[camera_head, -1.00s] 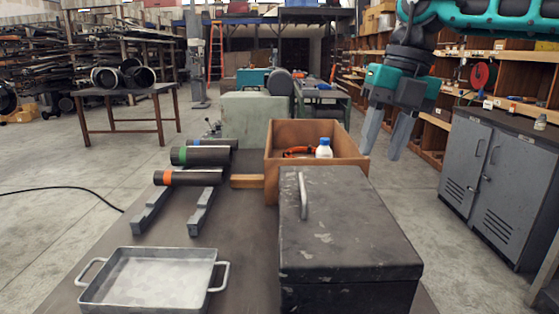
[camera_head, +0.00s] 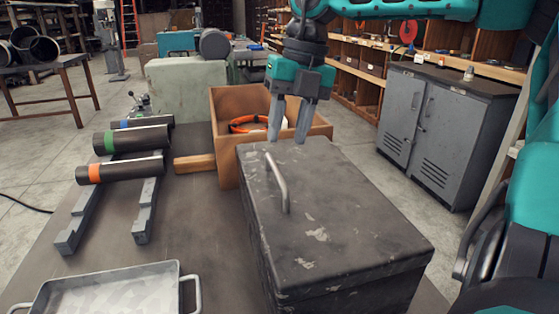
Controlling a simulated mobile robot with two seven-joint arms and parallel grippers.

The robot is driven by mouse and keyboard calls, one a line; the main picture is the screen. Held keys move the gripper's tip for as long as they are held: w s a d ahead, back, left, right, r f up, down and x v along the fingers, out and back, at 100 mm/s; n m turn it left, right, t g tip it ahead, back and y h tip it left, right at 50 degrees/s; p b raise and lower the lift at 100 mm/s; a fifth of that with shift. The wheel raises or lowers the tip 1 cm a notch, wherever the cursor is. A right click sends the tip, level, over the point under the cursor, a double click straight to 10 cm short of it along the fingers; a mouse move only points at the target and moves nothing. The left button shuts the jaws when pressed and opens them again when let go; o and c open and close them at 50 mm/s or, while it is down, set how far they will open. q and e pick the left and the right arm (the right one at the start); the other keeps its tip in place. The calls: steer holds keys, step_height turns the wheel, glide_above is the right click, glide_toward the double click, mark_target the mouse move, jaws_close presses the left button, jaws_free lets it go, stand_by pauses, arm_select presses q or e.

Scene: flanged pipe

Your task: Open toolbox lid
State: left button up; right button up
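The toolbox (camera_head: 340,250) is dark grey with scuffed paint and stands on the workbench. Its lid (camera_head: 335,205) is closed. A metal bar handle (camera_head: 278,183) stands on the lid near its left edge. My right gripper (camera_head: 287,140) is open and empty, with its fingers pointing down. It hangs near the far edge of the lid, behind the handle in the picture, and looks apart from it. My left gripper is not in view.
A wooden box (camera_head: 226,160) with an orange-handled tool (camera_head: 247,124) stands just behind the toolbox. Several dark pipes (camera_head: 130,138) lie on grey rails (camera_head: 147,205) at left. A metal tray (camera_head: 110,290) sits front left. A grey cabinet (camera_head: 440,130) stands right.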

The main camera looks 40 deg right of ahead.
mark_target(278, 171)
steer(key=f, duration=0.4)
steer(key=a+f, duration=0.1)
steer(key=f, duration=0.1)
steer(key=shift+w+f, duration=0.1)
steer(key=shift+w, duration=0.25)
jaws_close()
stand_by(0.3)
